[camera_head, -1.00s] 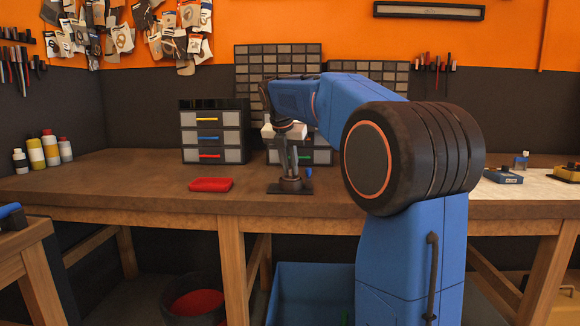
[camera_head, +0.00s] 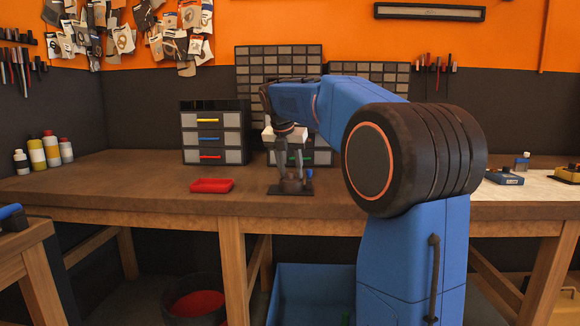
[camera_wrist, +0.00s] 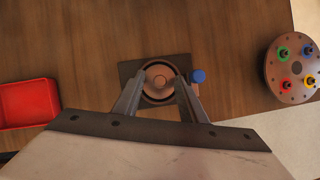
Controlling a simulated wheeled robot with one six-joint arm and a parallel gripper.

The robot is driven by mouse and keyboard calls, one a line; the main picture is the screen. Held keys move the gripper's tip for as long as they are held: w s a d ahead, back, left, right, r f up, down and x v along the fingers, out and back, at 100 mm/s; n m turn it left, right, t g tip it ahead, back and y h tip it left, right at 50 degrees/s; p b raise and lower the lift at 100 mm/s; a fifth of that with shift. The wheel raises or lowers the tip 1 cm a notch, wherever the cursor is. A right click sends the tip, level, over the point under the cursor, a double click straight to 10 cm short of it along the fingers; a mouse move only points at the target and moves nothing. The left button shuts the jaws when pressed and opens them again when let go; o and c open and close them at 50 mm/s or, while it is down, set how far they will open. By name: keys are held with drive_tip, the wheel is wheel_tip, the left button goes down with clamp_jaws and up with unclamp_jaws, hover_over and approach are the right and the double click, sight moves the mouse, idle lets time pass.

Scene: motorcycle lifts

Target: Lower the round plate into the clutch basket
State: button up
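The clutch basket (camera_wrist: 146,98) is a dark round holder on a dark square base (camera_wrist: 128,72) on the workbench; it also shows in the head view (camera_head: 291,186). A copper-brown round plate (camera_wrist: 159,76) with a raised centre lies within the basket's dark rim. It looks level, but I cannot tell how deep it sits. My gripper (camera_wrist: 161,84) is open directly above the basket, its two fingers apart on either side of the plate. In the head view my gripper (camera_head: 290,170) points straight down. The fingertips partly hide the basket's sides.
A blue knob (camera_wrist: 198,76) stands at the basket's right. A red tray (camera_wrist: 28,103) lies to the left. A round disc with coloured fittings (camera_wrist: 292,68) lies far right. A drawer cabinet (camera_head: 212,135) stands behind. The bench between tray and basket is clear.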

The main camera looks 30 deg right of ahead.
drive_tip(key=v, duration=1.7)
drive_tip(key=shift+a+r, duration=0.15)
drive_tip(key=shift+a, duration=0.05)
drive_tip(key=shift+s, duration=0.2)
drive_tip(key=s+a+f+m+y, duration=0.1)
drive_tip(key=s+a+f+m, duration=0.3)
drive_tip(key=s+f+m, duration=0.4)
drive_tip(key=s+a+f+m+t+y, duration=0.1)
drive_tip(key=s+a+f+m, duration=0.3)
drive_tip(key=s+f+m, duration=0.5)
drive_tip(key=s+a+f+m+y, duration=0.1)
drive_tip(key=s+a+f+m, duration=0.3)
drive_tip(key=s+f+m, duration=0.5)
drive_tip(key=s+f, duration=0.4)
drive_tip(key=f, duration=0.3)
drive_tip(key=s+f, duration=0.4)
drive_tip(key=f, duration=0.3)
drive_tip(key=shift+s+a+f+t+y, duration=0.2)
drive_tip(key=shift+s+f+t+y, duration=0.1)
drive_tip(key=shift+t, duration=0.1)
